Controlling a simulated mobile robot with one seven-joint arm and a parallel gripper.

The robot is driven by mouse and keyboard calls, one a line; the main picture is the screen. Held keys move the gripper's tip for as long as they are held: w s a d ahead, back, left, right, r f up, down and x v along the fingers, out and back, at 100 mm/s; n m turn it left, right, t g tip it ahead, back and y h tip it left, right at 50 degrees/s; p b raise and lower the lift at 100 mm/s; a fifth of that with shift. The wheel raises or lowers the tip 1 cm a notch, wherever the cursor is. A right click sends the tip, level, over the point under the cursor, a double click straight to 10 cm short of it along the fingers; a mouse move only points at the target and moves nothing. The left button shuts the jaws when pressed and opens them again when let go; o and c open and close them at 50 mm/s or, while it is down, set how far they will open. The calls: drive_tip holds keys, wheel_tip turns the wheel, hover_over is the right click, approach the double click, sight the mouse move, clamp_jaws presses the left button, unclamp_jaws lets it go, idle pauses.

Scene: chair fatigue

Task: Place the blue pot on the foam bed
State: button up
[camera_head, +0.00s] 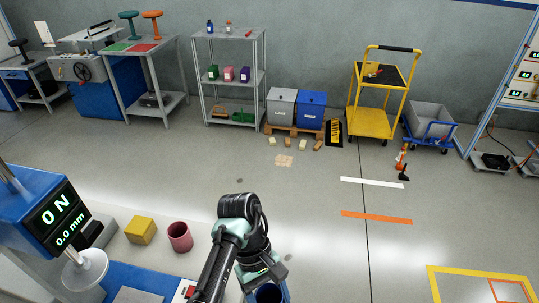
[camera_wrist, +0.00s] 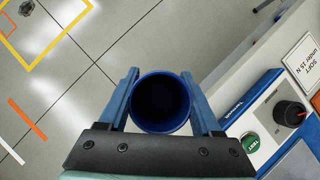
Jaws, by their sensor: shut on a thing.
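The blue pot (camera_wrist: 160,103) sits between the two blue fingers of my gripper (camera_wrist: 159,75), its open mouth toward the wrist camera and its inside dark. My gripper is shut on it. In the head view the blue pot (camera_head: 269,294) shows at the bottom edge, partly cut off, below my black and pale green arm. Over the floor side of the bench, the pot looks clear of the bench in the wrist view. I cannot make out a foam bed for certain in either view.
A pink pot (camera_head: 180,237) and a yellow block (camera_head: 140,230) stand on the bench at left, beside a press with a display (camera_head: 62,222). In the wrist view, a panel with a green button (camera_wrist: 250,142) and a "SOFT under 15 N" sign (camera_wrist: 301,56) are at right. Open floor lies beyond.

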drive_tip(key=shift+s+a+f+m+g+y, duration=0.15)
drive_tip(key=shift+s+f+m+y, duration=0.4)
drive_tip(key=shift+m, duration=0.5)
drive_tip(key=shift+s+a+f+m+g+y, duration=0.1)
drive_tip(key=shift+s+f+m+y, duration=0.45)
drive_tip(key=shift+m, duration=0.45)
drive_tip(key=shift+s+a+f+m+g+y, duration=0.15)
drive_tip(key=shift+s+f+m+y, duration=0.25)
drive_tip(key=shift+s+f+m, duration=0.5)
drive_tip(key=shift+w+d+r, duration=0.15)
drive_tip(key=shift+w+r, duration=0.05)
